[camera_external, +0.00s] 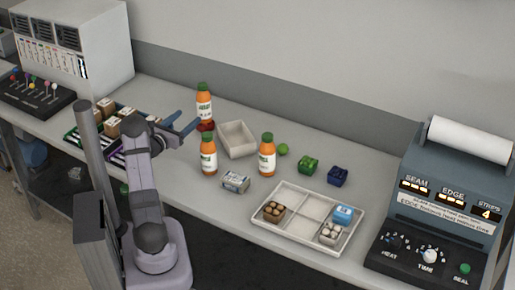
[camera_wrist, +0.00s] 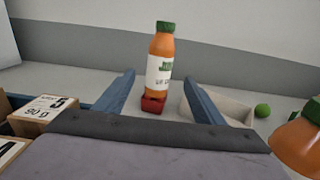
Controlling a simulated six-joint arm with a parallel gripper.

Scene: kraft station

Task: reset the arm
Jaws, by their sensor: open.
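My gripper (camera_external: 186,128) is open and empty, with its blue fingers spread above the bench. In the wrist view its two fingers (camera_wrist: 165,100) stand apart on either side of an orange juice bottle (camera_wrist: 160,62) with a green cap, which is farther off. That bottle also shows in the external view (camera_external: 204,104), upright at the back, with a red item (camera_wrist: 153,104) at its base. I cannot tell whether the bottle stands on the red item or behind it. My arm rises from its base at the front edge of the bench.
Two more juice bottles (camera_external: 208,157) (camera_external: 267,155) stand near an empty tray (camera_external: 237,140). A silver item (camera_external: 235,182), a divided tray (camera_external: 275,235), green and blue blocks (camera_external: 309,165) (camera_external: 338,176), and a sealing machine (camera_external: 440,200) lie rightward. Boxed crates (camera_external: 75,137) are left.

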